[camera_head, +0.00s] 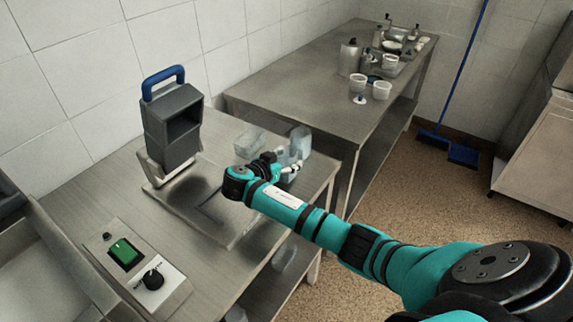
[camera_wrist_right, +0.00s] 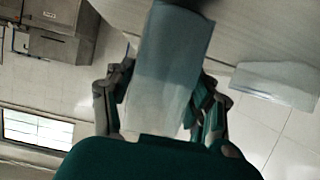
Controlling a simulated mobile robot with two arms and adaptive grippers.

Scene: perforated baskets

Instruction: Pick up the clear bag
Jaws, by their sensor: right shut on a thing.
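A clear, bluish bag (camera_head: 301,140) stands upright at the far right corner of the near metal table. My right gripper (camera_head: 287,170) reaches it from the front, its fingers against the bag's near side. In the right wrist view the bag (camera_wrist_right: 174,62) lies between the two fingers of my right gripper (camera_wrist_right: 162,95), which is shut on it. Whether the bag's bottom touches the table is hard to tell. My left gripper is not in view.
Another clear container (camera_head: 250,142) lies just left of the bag. A grey device with a blue handle (camera_head: 172,125) stands on the table's left part. A control box with a green switch (camera_head: 125,252) is at the front. A second metal table (camera_head: 330,85) holds tubs and bottles.

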